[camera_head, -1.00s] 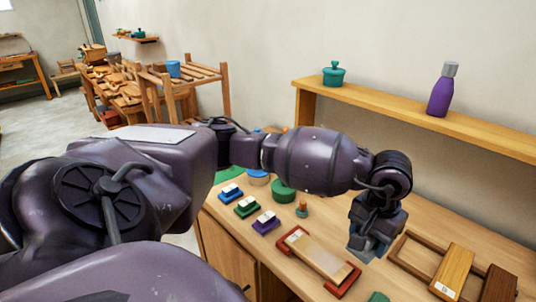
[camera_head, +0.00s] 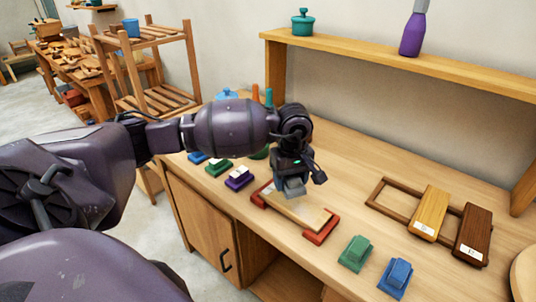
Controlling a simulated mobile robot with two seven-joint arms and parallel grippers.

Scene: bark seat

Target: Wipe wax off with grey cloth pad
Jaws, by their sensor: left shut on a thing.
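My left gripper (camera_head: 291,178) points down and is shut on a grey cloth pad (camera_head: 294,190). The pad is over the far-left part of a pale wooden board (camera_head: 308,213); I cannot tell whether it touches the board. The board lies on the bench between two red end holders; the near red holder (camera_head: 322,228) shows clearly. The board's near end looks a little darker tan; wax is not clearly distinguishable. The gripper and pad hide part of the board. My right gripper is not in view.
Green (camera_head: 356,252) and blue (camera_head: 396,277) blocks sit right of the board. Purple (camera_head: 239,178) and green (camera_head: 219,167) blocks with white tops sit left. A wooden rack (camera_head: 376,195) holds yellowish (camera_head: 430,212) and dark (camera_head: 473,234) boards. A shelf (camera_head: 400,59) spans behind.

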